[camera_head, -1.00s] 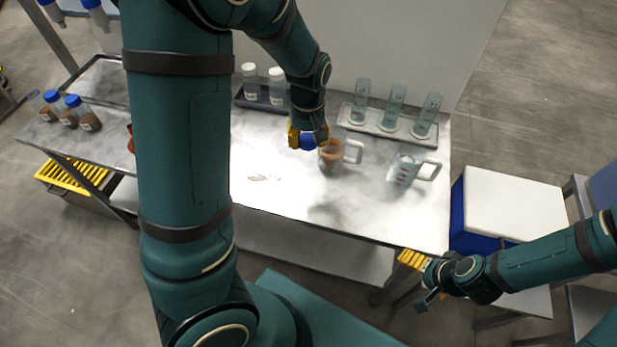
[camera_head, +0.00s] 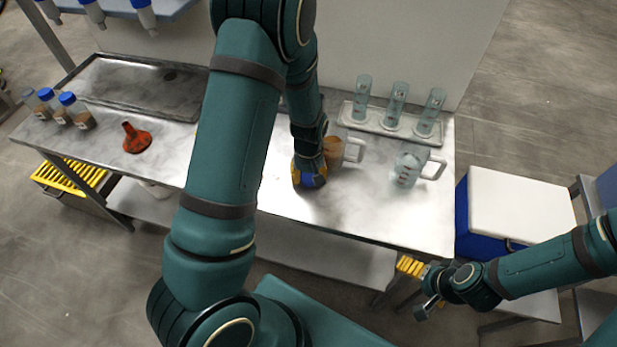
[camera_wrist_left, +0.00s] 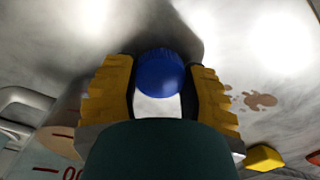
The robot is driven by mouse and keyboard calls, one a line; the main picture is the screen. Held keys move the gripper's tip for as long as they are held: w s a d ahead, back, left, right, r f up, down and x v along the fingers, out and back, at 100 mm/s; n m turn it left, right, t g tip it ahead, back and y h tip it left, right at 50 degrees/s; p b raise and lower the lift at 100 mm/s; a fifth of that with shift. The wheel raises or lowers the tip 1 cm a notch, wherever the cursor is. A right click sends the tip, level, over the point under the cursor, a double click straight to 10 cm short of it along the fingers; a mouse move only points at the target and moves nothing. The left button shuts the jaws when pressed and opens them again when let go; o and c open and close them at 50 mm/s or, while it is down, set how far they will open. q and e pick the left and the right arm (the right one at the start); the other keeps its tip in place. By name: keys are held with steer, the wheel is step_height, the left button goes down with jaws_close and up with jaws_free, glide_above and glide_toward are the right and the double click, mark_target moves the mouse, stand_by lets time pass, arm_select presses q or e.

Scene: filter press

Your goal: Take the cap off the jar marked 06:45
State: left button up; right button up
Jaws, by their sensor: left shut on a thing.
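My left gripper (camera_head: 311,182) is shut on a blue cap (camera_wrist_left: 160,73), low over the bench and in front of the brown-filled jug. The cap shows between the yellow fingers in the left wrist view. Whether a jar is attached to it, I cannot tell. Several small jars with brown contents (camera_head: 85,121) and blue caps (camera_head: 67,98) stand at the bench's far left. Their labels are too small to read, so I cannot tell which is marked 06:45. My right gripper (camera_head: 428,308) is off the front of the bench, away from the jars; its opening is unclear.
The brown-filled jug (camera_head: 333,150) is close beside my left gripper. A clear jug (camera_head: 406,168) stands further right. Tall glass cylinders (camera_head: 397,105) stand in a rack behind. A red funnel (camera_head: 136,138) lies at left. The front middle of the bench (camera_head: 350,213) is clear.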

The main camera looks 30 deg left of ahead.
mark_target(309, 176)
arm_select(q)
steer(key=shift+f, duration=0.25)
steer(key=shift+f, duration=0.2)
steer(key=o, duration=1.2)
steer(key=shift+o, duration=0.2)
steer(key=shift+r, duration=0.1)
steer(key=shift+r, duration=0.15)
step_height(309, 176, up, 12)
steer(key=p, duration=0.2)
